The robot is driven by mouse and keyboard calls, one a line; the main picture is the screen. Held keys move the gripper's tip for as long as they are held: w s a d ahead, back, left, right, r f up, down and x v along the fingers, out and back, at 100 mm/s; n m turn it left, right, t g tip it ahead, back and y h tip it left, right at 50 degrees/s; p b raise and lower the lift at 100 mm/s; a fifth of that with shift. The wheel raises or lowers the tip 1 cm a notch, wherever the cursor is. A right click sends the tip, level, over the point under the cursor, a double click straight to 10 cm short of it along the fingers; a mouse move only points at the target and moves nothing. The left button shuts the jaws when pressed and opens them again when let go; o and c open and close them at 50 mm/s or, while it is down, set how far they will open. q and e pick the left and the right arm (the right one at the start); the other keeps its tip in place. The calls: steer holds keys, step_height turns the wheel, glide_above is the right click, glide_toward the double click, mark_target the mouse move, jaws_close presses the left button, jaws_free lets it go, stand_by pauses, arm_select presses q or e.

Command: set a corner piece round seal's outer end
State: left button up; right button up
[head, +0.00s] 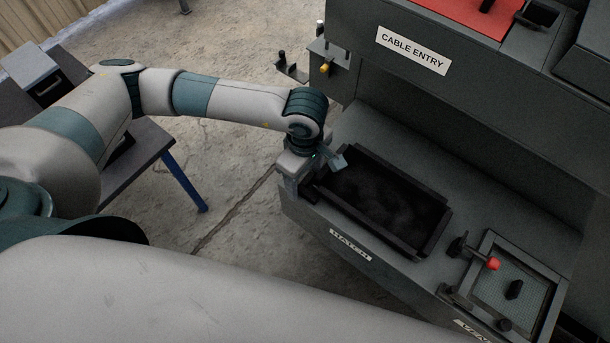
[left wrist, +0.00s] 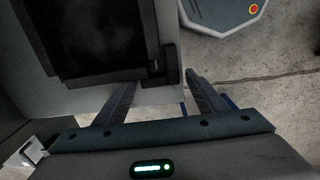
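The dark rectangular hatch opening (head: 385,195) has a raised black rim (head: 432,236); I cannot tell a separate seal from this rim. My left gripper (head: 322,176) is at the rim's left end, pointing down. In the left wrist view the gripper (left wrist: 161,83) has its fingers wide apart, with a gap between them. A small black block, which may be a corner piece (left wrist: 168,66), sits at the corner of the rim just beyond the fingertips. I cannot tell whether either finger touches it. My right gripper is not in view.
A grey ledge carries the HATCH label (head: 350,246). To its right are a mesh-covered vent (head: 512,283) and a red-knobbed lever (head: 492,264). The CABLE ENTRY cabinet (head: 412,50) rises behind. A small table (head: 140,160) stands at the left over open concrete floor.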

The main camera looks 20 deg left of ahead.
arm_select(q)
steer(key=shift+r, duration=0.1)
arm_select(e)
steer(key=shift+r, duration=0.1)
arm_select(q)
steer(key=shift+r, duration=0.3)
step_height(320, 180, up, 7)
steer(key=shift+f+b, duration=0.1)
steer(key=shift+b, duration=0.75)
step_height(320, 180, up, 4)
glide_above(305, 180)
steer(key=shift+s+r+b, duration=0.1)
steer(key=shift+r+b, duration=0.2)
steer(key=shift+b, duration=0.1)
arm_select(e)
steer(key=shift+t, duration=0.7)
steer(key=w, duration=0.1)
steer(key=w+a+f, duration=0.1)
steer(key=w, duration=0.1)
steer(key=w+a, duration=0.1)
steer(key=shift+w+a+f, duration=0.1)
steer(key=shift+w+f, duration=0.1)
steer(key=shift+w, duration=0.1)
arm_select(q)
steer(key=shift+s, duration=0.1)
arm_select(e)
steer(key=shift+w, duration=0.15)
